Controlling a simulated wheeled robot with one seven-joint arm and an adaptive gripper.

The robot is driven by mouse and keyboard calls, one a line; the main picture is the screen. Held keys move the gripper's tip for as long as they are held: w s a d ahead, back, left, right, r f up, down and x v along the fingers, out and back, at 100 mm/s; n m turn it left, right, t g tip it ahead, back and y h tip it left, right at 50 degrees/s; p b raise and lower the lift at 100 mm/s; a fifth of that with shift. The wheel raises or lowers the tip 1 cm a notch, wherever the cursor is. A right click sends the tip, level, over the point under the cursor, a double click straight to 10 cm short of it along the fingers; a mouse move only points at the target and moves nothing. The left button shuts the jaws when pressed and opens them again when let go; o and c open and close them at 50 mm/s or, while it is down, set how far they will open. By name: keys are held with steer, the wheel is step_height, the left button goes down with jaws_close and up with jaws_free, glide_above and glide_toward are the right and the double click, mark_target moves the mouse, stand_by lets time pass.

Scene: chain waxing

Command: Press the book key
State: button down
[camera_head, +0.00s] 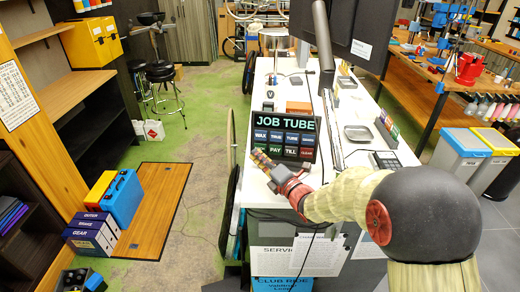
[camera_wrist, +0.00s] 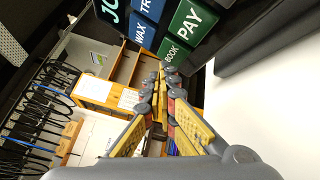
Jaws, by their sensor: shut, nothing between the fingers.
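The JOB TUBE panel (camera_head: 306,126) is a dark key panel standing on the white counter, with blue keys above and green and red keys below. In the wrist view, the green book key (camera_wrist: 172,52) is at the panel's lower edge, beside the green pay key (camera_wrist: 192,22). My gripper (camera_head: 257,153) is shut and empty at the panel's lower left, covering part of the book key's area in the head view. In the wrist view my fingertips (camera_wrist: 164,71) appear just below the book key. I cannot tell whether they touch it.
The white counter (camera_head: 347,182) carries a card terminal (camera_head: 385,160), a small metal tray (camera_head: 357,133) and a monitor (camera_head: 345,30). A blue case (camera_head: 121,199) and boxes (camera_head: 90,234) stand at the left. Open floor (camera_head: 197,200) lies left of the counter.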

steer(key=shift+w+f+b, duration=0.2)
steer(key=shift+w+b, duration=0.1)
steer(key=shift+b, duration=0.3)
steer(key=shift+w+r, duration=0.1)
steer(key=shift+w+d+b, duration=0.15)
steer(key=shift+w+b, duration=0.25)
steer(key=shift+b, duration=0.2)
stand_by(0.6)
steer(key=shift+s, duration=0.2)
steer(key=shift+s+r+b, duration=0.15)
steer(key=shift+s+b, duration=0.35)
steer(key=shift+s, duration=0.15)
steer(key=s, duration=0.1)
steer(key=s+r+b, duration=0.1)
steer(key=s, duration=0.1)
steer(key=s+a, duration=0.1)
steer(key=shift+s+a+r+b, duration=0.1)
steer(key=shift+s+r+b, duration=0.05)
steer(key=shift+s+b, duration=0.2)
stand_by(0.7)
